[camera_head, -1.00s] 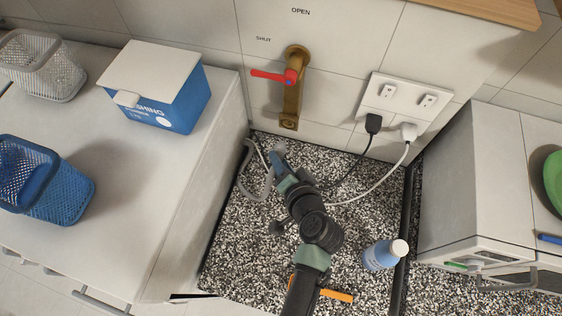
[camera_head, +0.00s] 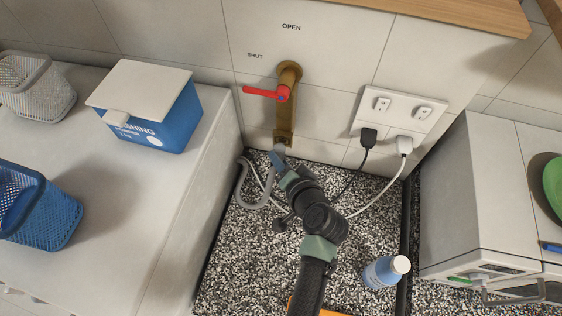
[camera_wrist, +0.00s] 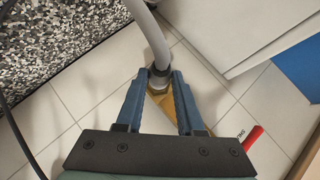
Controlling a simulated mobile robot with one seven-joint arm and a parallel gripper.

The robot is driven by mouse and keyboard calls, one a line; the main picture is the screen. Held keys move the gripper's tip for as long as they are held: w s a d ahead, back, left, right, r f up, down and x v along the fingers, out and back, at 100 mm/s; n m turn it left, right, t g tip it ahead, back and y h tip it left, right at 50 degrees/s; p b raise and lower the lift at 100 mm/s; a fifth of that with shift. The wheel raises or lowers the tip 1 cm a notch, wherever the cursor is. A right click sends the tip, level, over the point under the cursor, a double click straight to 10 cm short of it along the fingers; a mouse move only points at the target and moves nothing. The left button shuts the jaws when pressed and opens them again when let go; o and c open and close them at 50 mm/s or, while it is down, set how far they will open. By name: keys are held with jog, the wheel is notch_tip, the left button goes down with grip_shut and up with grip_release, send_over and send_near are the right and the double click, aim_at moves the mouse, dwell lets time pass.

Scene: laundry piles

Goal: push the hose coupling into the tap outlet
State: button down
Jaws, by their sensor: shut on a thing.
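The brass tap (camera_head: 285,108) is on the tiled wall, its outlet pointing down, with a red lever (camera_head: 266,93) turned toward the SHUT side. My gripper (camera_head: 278,156) is just below the outlet, shut on the hose coupling (camera_head: 279,149). In the wrist view, my gripper (camera_wrist: 160,80) has its two fingertips on the grey coupling (camera_wrist: 159,76), and the brass tap (camera_wrist: 165,102) shows behind it. The grey hose (camera_head: 243,188) loops down to the left. The coupling's top is close to the outlet; I cannot tell whether it touches or has entered.
A blue washing powder box (camera_head: 150,110) and blue basket (camera_head: 40,210) stand on the left white unit. Plugs with cords sit in the wall socket (camera_head: 402,108) at right. A blue bottle (camera_head: 385,271) stands on the speckled surface. A white appliance (camera_head: 480,200) is at right.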

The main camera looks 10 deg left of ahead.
jog(key=shift+w+b, duration=0.65)
jog(key=shift+w, duration=0.4)
dwell(1.9)
jog(key=shift+c, duration=2.2)
grip_release()
jog(key=shift+s, duration=0.1)
jog(key=s+p, duration=0.2)
jog(key=s, duration=0.7)
jog(key=shift+p, duration=0.35)
